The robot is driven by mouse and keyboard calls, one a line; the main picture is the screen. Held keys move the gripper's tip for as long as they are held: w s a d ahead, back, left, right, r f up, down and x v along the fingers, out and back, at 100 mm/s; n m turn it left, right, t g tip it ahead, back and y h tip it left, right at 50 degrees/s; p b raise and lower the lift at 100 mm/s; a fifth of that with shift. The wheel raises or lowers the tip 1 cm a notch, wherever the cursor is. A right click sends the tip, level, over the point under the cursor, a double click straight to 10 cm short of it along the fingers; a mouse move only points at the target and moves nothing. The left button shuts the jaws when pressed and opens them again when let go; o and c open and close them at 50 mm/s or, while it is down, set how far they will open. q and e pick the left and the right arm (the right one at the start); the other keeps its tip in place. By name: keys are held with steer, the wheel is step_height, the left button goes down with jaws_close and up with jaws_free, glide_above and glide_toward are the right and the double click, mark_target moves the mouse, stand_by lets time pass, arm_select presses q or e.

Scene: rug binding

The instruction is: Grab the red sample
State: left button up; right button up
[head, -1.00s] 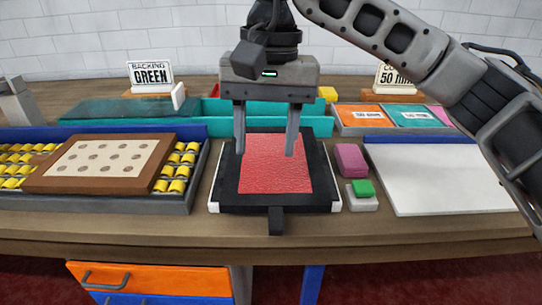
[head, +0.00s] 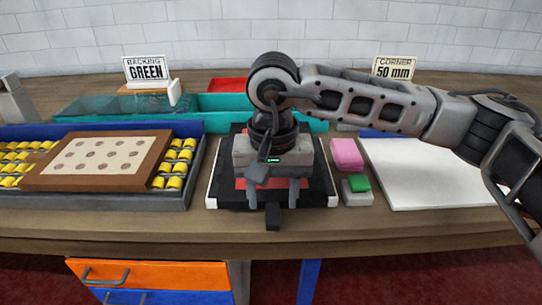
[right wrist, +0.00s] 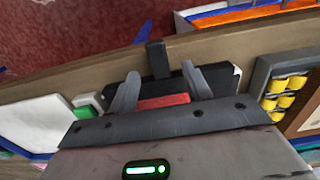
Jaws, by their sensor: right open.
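The red sample (head: 240,184) lies flat on a black board (head: 222,170) in the middle of the bench. My right gripper (head: 273,198) is open, low over the front part of the board, and its body hides most of the sample. A red strip of the sample (right wrist: 163,101) shows between the two fingers in the right wrist view, where the gripper (right wrist: 160,76) points toward the bench's front edge. I cannot tell whether the fingertips touch the board or sample. My left gripper is not in view.
A blue-edged tray with yellow spools and a wooden dotted board (head: 100,155) stands left. A pink block (head: 347,154), a green-topped block (head: 358,184) and a white panel (head: 430,175) lie right. A teal tray (head: 225,104) and red tray (head: 228,84) are behind.

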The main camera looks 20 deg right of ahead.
steer(key=shift+f, duration=1.35)
jaws_close()
steer(key=shift+r, duration=0.2)
